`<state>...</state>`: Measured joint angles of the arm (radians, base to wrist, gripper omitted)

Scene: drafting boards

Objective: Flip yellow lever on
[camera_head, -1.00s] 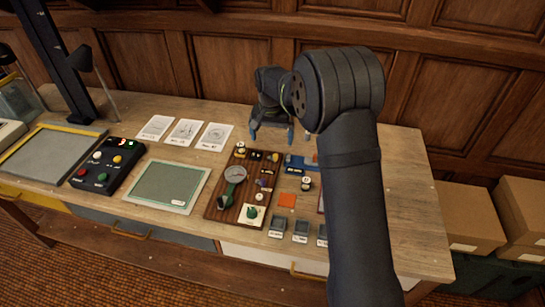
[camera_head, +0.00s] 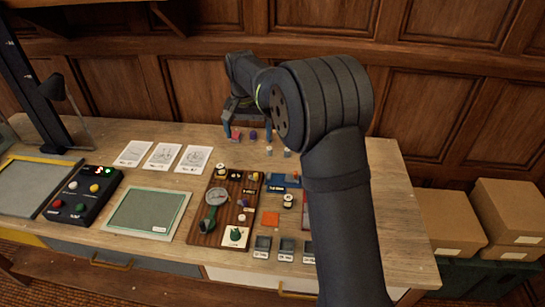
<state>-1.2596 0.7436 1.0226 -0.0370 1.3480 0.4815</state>
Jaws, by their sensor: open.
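A brown wooden control board (camera_head: 204,222) lies flat near the middle of the bench. It carries a round gauge (camera_head: 217,196), a white plate with a green knob (camera_head: 236,236) and a row of small dark fittings with yellowish parts (camera_head: 238,175) along its far edge. The yellow lever is too small to pick out surely among these, and its position cannot be told. My gripper (camera_head: 248,133) is open, pointing down beyond the board's far edge, apart from it. Nothing shows held in it.
Small pink (camera_head: 236,135) and purple (camera_head: 253,135) pieces show near my fingertips. A black button box (camera_head: 82,195) and green mat (camera_head: 145,212) are left.

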